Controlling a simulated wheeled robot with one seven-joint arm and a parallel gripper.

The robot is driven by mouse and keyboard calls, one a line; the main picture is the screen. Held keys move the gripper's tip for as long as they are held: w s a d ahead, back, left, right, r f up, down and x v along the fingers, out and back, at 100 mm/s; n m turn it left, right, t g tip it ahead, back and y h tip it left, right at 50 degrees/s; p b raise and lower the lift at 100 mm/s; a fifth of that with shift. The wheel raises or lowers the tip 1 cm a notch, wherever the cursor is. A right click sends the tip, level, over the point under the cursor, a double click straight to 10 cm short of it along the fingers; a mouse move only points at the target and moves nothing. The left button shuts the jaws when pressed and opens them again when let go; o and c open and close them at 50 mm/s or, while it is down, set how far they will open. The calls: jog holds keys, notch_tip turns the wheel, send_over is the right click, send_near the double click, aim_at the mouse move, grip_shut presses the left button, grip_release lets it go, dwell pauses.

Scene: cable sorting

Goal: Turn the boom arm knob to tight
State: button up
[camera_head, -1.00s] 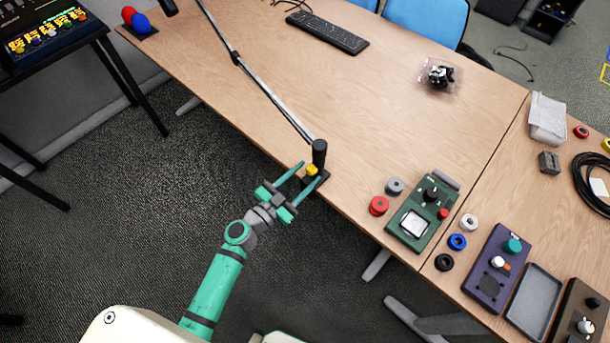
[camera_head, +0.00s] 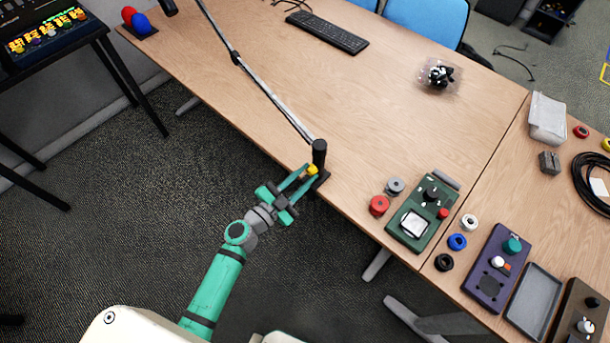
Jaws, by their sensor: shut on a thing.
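The boom arm (camera_head: 262,80) is a thin grey pole that rises from a black clamp post (camera_head: 319,155) at the table's front edge. A small yellow knob (camera_head: 312,169) sits low at the front of the clamp. My gripper (camera_head: 309,174) reaches in from the lower left, with its two teal fingers shut on the yellow knob, one on each side. The fingertips hide part of the knob, and its turn position cannot be made out.
The wooden table (camera_head: 400,110) is clear behind the clamp up to the keyboard (camera_head: 327,33). To the right are a red ring (camera_head: 379,206), a grey ring (camera_head: 395,185) and a green control box (camera_head: 422,215). Open floor lies in front of the table.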

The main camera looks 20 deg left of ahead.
jog(key=m, duration=0.5)
jog(key=shift+f+m, duration=0.1)
jog(key=shift+m, duration=0.2)
jog(key=m, duration=0.5)
jog(key=shift+d+m, duration=0.1)
jog(key=shift+m, duration=0.2)
jog(key=shift+f, duration=0.1)
jog(key=o, duration=1)
jog(key=shift+o, duration=0.2)
jog(key=shift+s, duration=0.1)
jog(key=v, duration=1)
jog(key=shift+s, duration=0.35)
